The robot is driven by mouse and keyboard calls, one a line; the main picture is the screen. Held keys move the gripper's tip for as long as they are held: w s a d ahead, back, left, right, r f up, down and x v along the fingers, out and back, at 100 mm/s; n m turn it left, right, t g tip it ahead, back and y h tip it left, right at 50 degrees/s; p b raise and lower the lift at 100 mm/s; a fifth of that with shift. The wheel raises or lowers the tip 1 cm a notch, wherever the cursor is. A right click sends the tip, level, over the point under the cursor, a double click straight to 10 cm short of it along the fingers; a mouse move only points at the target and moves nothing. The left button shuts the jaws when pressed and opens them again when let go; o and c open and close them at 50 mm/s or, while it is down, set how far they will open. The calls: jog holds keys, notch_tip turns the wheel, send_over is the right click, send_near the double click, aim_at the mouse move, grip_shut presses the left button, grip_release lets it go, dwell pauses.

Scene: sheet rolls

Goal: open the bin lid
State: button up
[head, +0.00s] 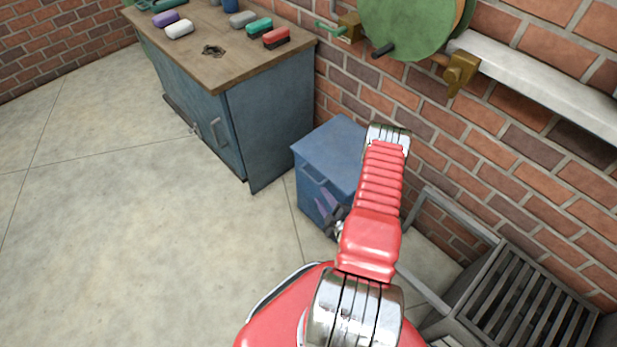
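A blue bin (309,187) stands on the floor against the brick wall, right of the workbench. Its blue lid (331,146) lies flat on top and looks shut. A handle-like bar (313,174) shows on the upper front face. My red arm hides the bin's right side. My gripper (326,206) shows partly as dark purplish fingers in front of the bin's lower front, beside my arm. It is small and partly hidden, so I cannot tell whether it is open or touches the bin.
A blue workbench (270,122) with a wooden top stands left of the bin. A grey slatted metal piece (525,300) is at the lower right. A green disc (410,25) and a pale shelf (545,75) are on the wall above. The floor (130,240) at left is clear.

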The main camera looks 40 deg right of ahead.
aim_at(308, 176)
jog(key=shift+w, duration=0.1)
jog(key=x, duration=1.3)
jog(key=shift+w+d+f, duration=0.15)
jog(key=shift+w+f, duration=0.05)
jog(key=shift+w, duration=0.05)
jog(key=shift+c, duration=0.2)
grip_shut()
